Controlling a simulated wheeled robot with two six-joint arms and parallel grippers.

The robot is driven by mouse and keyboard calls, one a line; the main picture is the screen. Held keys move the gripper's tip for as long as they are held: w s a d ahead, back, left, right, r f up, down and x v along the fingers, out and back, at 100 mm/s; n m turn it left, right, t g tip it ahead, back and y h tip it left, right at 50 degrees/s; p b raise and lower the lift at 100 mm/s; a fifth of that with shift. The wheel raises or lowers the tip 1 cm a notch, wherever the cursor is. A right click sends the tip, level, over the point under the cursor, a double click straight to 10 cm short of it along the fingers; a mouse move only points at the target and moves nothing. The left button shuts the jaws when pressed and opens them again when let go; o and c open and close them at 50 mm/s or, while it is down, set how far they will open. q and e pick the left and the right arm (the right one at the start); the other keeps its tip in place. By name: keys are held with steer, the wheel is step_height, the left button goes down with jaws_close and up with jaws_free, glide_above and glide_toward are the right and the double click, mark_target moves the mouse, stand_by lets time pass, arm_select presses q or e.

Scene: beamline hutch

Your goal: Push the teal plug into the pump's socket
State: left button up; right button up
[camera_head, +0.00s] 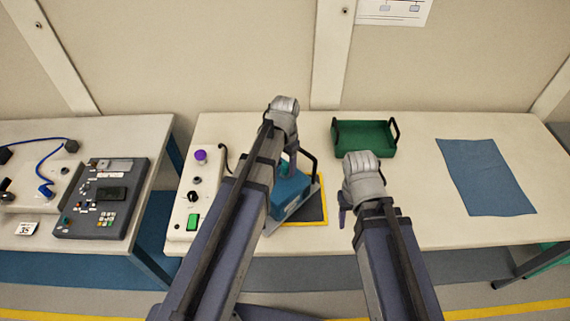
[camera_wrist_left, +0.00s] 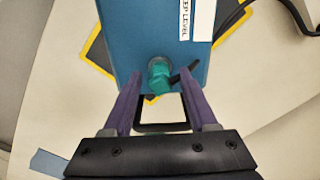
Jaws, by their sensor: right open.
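The pump is a blue box (camera_head: 290,192) on a dark mat with a yellow border (camera_head: 305,222), partly hidden behind my left arm in the head view. In the left wrist view its blue face (camera_wrist_left: 150,28) carries a white label. My left gripper (camera_wrist_left: 161,88) is open, with one purple finger on each side of the plug and gaps between. My right gripper (camera_head: 344,208) is open and empty, above the table right of the pump.
A black handle (camera_wrist_left: 165,127) stands out from the pump between my left fingers. A white control box (camera_head: 194,195) with a purple knob is left of the pump. A green tray (camera_head: 364,138) and a blue cloth (camera_head: 486,177) lie to the right, with bare tabletop between.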

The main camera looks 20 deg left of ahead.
arm_select(q)
steer(key=shift+o, duration=0.3)
steer(key=shift+r, duration=0.2)
step_height(320, 180, up, 8)
steer(key=p, duration=0.7)
steer(key=shift+f+p, duration=0.25)
steer(key=shift+p, duration=0.15)
steer(key=s+d+f+n+y+b, duration=0.1)
steer(key=s+d+f+b, duration=0.3)
steer(key=s+d, duration=0.6)
steer(key=s, duration=0.4)
steer(key=shift+s+d+n, duration=0.2)
steer(key=shift+d+n, duration=0.05)
steer(key=shift+n, duration=0.05)
